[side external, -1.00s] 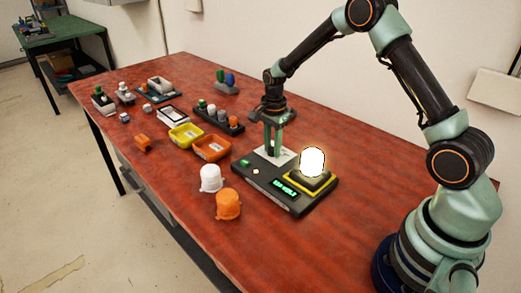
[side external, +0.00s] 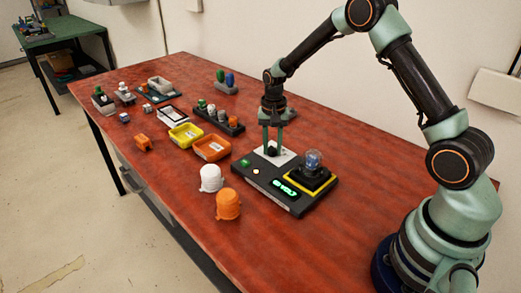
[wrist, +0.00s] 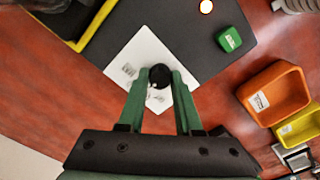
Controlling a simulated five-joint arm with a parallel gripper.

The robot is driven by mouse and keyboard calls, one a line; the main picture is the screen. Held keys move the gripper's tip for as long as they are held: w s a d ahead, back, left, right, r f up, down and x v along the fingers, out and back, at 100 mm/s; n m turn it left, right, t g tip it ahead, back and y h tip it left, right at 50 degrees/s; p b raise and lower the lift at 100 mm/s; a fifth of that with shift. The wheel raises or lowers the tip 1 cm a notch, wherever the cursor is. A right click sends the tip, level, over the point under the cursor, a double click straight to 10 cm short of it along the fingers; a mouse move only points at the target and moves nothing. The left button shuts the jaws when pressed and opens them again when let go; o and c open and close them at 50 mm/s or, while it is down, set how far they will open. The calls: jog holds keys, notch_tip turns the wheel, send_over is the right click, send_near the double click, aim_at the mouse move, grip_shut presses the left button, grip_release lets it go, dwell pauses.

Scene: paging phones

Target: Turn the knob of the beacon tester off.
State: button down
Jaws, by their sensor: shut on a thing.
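The beacon tester (side external: 297,203) is a dark, flat box on the red table, with a green lit display (side external: 285,188) and a clear beacon (side external: 313,160) in a yellow-edged socket. The beacon is unlit. A white plate (side external: 287,156) on the tester carries the black knob (wrist: 159,75). My gripper (side external: 272,148) points down over the plate; in the wrist view its green fingers (wrist: 159,82) are closed on the knob, one on each side. The fingers partly hide the knob's lower part. A small light (wrist: 206,6) glows on the tester beside a green button-like block (wrist: 229,39).
A white cap (side external: 210,178) and an orange cap (side external: 228,204) stand left of the tester. An orange bin (side external: 212,148) and a yellow bin (side external: 186,135) lie beyond them. A rack of small caps (side external: 218,120) stands behind. The table's front right is clear.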

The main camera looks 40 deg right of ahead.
aim_at(272, 148)
jog(key=n, duration=0.4)
jog(key=shift+n, duration=2.9)
jog(key=c, duration=0.6)
grip_release()
notch_tip(272, 148, up, 12)
